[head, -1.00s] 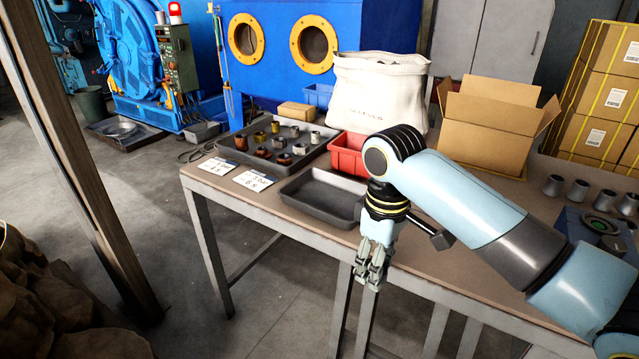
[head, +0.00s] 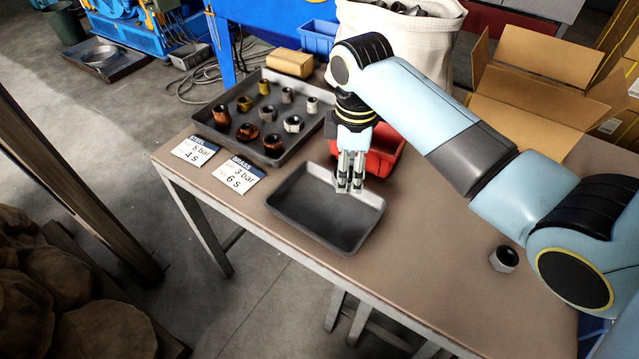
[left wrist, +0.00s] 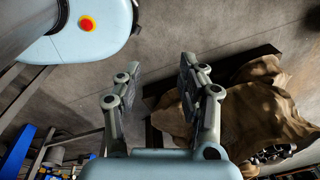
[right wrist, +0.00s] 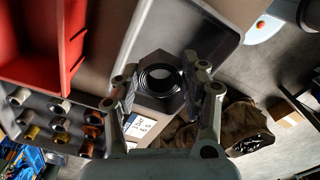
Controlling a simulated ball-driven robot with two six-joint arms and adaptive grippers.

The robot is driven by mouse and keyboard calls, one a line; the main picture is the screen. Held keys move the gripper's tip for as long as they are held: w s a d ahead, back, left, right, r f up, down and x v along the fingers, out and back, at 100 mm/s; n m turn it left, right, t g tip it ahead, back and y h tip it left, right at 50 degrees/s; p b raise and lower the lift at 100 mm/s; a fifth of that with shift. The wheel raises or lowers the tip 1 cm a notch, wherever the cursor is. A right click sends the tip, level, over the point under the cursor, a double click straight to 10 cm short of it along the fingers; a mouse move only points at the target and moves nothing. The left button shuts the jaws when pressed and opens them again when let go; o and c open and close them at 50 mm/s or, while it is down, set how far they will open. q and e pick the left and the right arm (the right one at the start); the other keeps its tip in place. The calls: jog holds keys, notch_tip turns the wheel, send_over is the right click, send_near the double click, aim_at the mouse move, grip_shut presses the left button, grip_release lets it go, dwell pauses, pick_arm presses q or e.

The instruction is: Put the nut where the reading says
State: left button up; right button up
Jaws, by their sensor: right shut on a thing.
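My right gripper (head: 350,185) points down above the back part of the empty grey tray (head: 283,203). In the right wrist view the gripper (right wrist: 160,84) is shut on a dark grey hex nut (right wrist: 150,102) with a round threaded hole; the nut is hard to make out in the head view. Two cards lie on the table: the steel card (head: 195,151) reads 5 bar, 4 s, and the brass card (head: 238,174) reads 3 bar, 6 s. My left gripper (left wrist: 160,66) is open and empty, over the floor.
A larger tray (head: 206,119) holds several brown, brass and grey fittings. A red bin (head: 383,158) stands just behind the empty tray. A blue bin (head: 318,38), white sack (head: 395,42) and open carton (head: 540,95) stand behind. A metal fitting (head: 504,259) stands right.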

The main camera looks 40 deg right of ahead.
send_over(317, 204)
jog(key=f, duration=0.3)
jog(key=shift+s+d+f, duration=0.15)
jog(key=shift+d+f, duration=0.05)
jog(key=shift+d, duration=0.05)
jog(key=shift+w+a+f+b, duration=0.2)
jog(key=shift+a+f+b, duration=0.1)
jog(key=shift+f, duration=0.1)
notch_tip(317, 204, down, 3)
jog(key=shift+f, duration=0.2)
pick_arm(q)
jog(key=shift+w+d+f, duration=0.25)
jog(key=shift+w+f, duration=0.25)
jog(key=shift+w, duration=0.05)
pick_arm(e)
jog(key=shift+f, duration=0.1)
jog(key=shift+f, duration=0.1)
jog(key=shift+f+b, duration=0.25)
jog(key=shift+b, duration=0.05)
pick_arm(q)
jog(key=shift+s+f, duration=0.1)
jog(key=shift+f, duration=0.05)
pick_arm(e)
jog(key=o, duration=1.3)
jog(key=shift+o, duration=0.2)
